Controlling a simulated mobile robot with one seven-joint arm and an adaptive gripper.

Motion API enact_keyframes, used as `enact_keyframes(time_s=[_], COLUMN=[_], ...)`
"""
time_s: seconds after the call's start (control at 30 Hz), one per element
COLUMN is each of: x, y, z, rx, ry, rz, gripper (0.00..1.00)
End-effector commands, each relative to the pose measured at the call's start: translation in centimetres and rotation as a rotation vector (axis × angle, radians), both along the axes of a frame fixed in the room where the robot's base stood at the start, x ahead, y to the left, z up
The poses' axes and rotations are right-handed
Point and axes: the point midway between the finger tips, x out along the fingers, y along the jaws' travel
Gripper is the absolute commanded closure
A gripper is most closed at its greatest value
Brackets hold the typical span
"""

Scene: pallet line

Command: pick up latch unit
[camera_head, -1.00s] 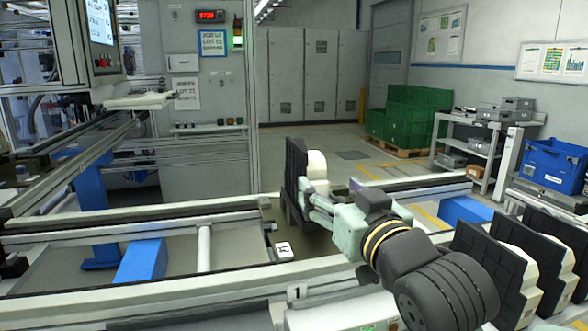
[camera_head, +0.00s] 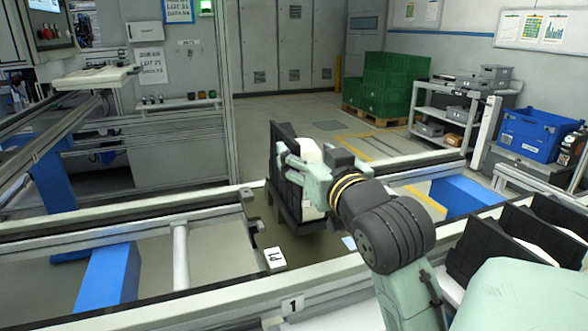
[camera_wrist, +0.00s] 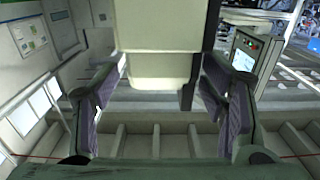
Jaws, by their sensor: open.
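The latch unit, a black ribbed plate (camera_head: 283,143) with a white body (camera_head: 311,183) behind it, stands upright on a dark carrier (camera_head: 299,214) at the conveyor line in the head view. My gripper (camera_head: 285,160) is at its upper part, partly covering it. In the wrist view the white body (camera_wrist: 157,38) and dark plate (camera_wrist: 198,50) reach down between the open fingers of my gripper (camera_wrist: 162,78). One finger is on each side, close to the unit; I cannot tell whether either touches.
Several similar black-and-white units (camera_head: 480,240) stand in a row at the right. Conveyor rails (camera_head: 110,230) run across the front. A small white marked block (camera_head: 273,258) lies by the carrier. Green crates (camera_head: 392,83), a grey cart (camera_head: 450,115) and a blue bin (camera_head: 538,134) stand further back.

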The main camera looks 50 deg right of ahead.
Motion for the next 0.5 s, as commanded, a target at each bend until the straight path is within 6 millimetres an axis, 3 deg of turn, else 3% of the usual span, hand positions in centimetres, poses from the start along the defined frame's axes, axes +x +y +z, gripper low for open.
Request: enact_keyframes(time_s=[0.3,0.5], x=[3.8,4.7], y=[-1.8,-2.3], z=[0.7,0.4], rx=[0.001,0.0], ry=[0.002,-0.001], rz=[-0.001,-0.001], gripper=[0.34,0.34])
